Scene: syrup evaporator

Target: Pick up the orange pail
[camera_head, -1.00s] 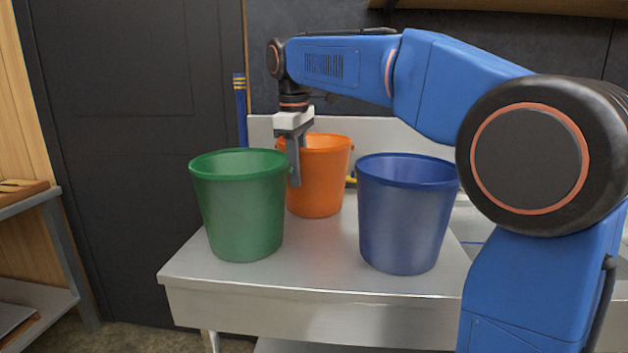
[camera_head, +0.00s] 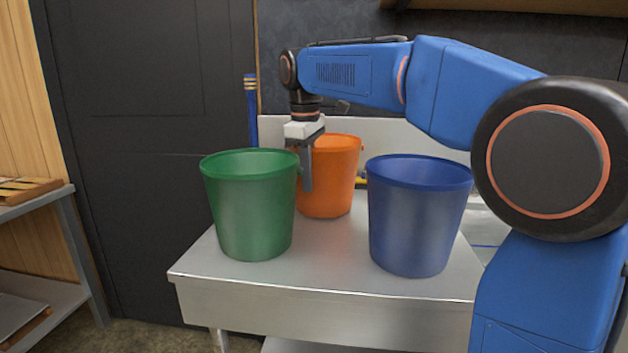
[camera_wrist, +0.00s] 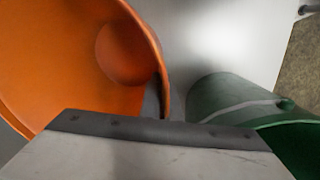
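The orange pail (camera_head: 335,180) stands upright at the back of the metal table, behind and between the green pail (camera_head: 248,210) and the blue pail (camera_head: 415,220). My gripper (camera_head: 307,188) points down at the orange pail's left rim, with a grey finger showing in front of its wall. In the wrist view the orange pail (camera_wrist: 45,50) fills the left, open mouth towards me. A grey finger part shows just inside its rim, close to the wall. Whether the fingers press on the wall is not clear. The green pail (camera_wrist: 235,100) is close at the right.
The metal table (camera_head: 310,275) has bare room in front, between the green and blue pails. A pale upright panel (camera_head: 395,135) stands behind the orange pail. A shelf (camera_head: 40,200) is at the far left, past a dark door (camera_head: 160,150).

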